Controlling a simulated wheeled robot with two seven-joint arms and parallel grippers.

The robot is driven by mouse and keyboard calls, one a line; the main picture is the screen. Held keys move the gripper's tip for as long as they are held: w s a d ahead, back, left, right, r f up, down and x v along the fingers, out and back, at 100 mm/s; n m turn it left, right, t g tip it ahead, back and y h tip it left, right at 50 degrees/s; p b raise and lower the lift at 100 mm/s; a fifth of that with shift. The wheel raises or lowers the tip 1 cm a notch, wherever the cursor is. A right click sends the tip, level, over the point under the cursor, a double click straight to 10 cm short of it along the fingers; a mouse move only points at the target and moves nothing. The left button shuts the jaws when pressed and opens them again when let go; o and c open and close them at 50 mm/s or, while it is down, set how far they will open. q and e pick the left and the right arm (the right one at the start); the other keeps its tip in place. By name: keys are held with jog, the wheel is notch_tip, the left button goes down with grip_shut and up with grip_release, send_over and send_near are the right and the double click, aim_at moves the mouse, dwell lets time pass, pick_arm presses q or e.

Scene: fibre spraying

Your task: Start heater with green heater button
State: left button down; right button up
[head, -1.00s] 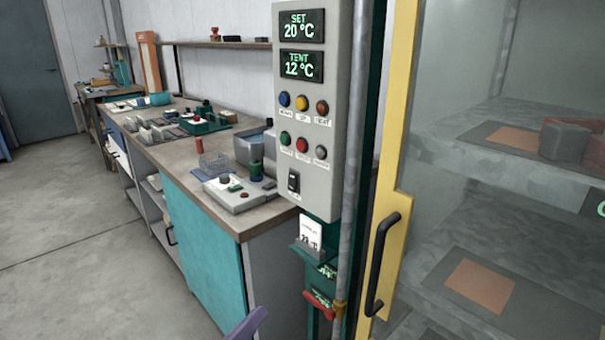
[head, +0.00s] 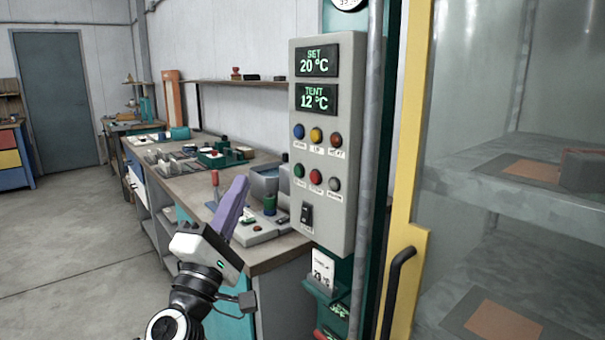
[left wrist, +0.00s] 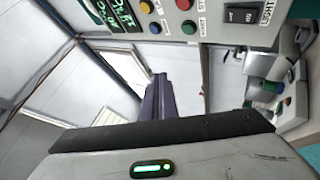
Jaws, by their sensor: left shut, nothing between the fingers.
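The grey control panel (head: 345,112) carries two displays reading SET 20 °C and TENT 12 °C. The green button (head: 299,170) is at the left of its lower button row, beside a red (head: 316,177) and a grey button (head: 334,184). In the left wrist view the green button (left wrist: 189,27) shows near the top, right of the fingertips. My left gripper (head: 240,184) is shut and empty, its purple fingers pointing up, left of the panel and apart from it. Its fingers also show in the left wrist view (left wrist: 162,80).
Blue (head: 299,131), yellow (head: 317,135) and brownish-red buttons (head: 336,139) form the upper row. A black switch (head: 307,215) sits below. The workbench (head: 271,256) behind my gripper holds small devices. A pipe (head: 365,180) and yellow door frame (head: 408,180) stand right of the panel.

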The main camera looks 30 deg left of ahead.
pick_arm(q)
jog(key=shift+w+d, duration=0.1)
send_near(298, 171)
jog(key=w+a+r, duration=0.3)
jog(key=r, duration=0.1)
jog(key=shift+w+r+b, duration=0.1)
jog(key=shift+w+b, duration=0.25)
jog(key=shift+b, duration=0.05)
dwell(0.5)
dwell(1.4)
jog(key=shift+w+d, duration=0.1)
jog(key=shift+w, duration=0.25)
